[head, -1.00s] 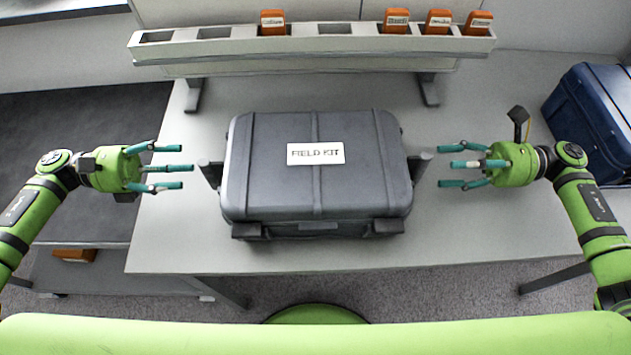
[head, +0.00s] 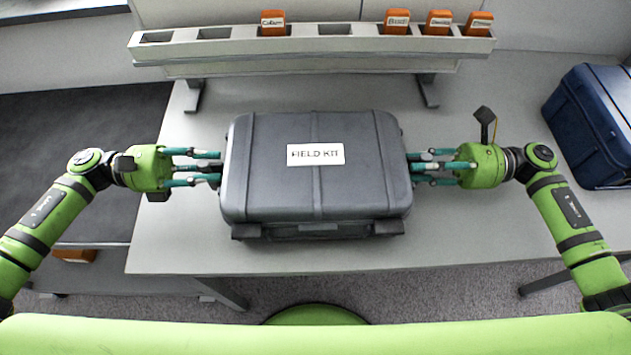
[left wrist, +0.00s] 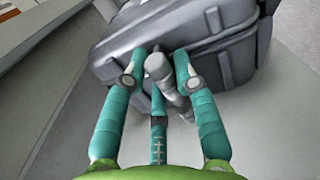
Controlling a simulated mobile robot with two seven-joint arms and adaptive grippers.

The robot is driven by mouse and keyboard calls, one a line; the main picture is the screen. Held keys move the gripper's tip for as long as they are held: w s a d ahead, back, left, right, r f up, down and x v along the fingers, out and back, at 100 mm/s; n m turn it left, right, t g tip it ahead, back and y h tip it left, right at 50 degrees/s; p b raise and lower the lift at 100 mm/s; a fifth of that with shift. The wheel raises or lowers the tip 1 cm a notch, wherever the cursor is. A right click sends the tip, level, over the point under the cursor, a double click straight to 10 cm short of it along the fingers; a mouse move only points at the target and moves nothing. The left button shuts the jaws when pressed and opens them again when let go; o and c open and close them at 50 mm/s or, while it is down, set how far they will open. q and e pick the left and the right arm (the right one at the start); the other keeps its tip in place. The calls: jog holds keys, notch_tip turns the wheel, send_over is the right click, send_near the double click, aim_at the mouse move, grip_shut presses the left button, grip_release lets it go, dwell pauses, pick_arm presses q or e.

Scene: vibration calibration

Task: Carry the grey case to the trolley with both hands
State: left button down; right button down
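The grey case (head: 316,190), labelled "FIELD KIT", lies flat and shut on the light grey table; it also shows in the left wrist view (left wrist: 190,30). My left gripper (head: 220,168) is at its left side, with fingers spread around the left handle (left wrist: 163,72). The fingers look open, with gaps beside the handle. My right gripper (head: 410,168) is at the right side with fingers apart; the right handle is mostly hidden by them. The trolley, apparently the dark-topped unit (head: 85,130) with a lower shelf, stands left of the table.
A raised rack (head: 335,29) with several orange blocks stands behind the case. A dark blue crate (head: 595,125) sits at the table's right end. An orange item (head: 75,256) lies on the trolley's lower shelf.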

pick_arm(q)
jog(key=shift+r, duration=0.2)
pick_arm(e)
jog(key=shift+r, duration=0.2)
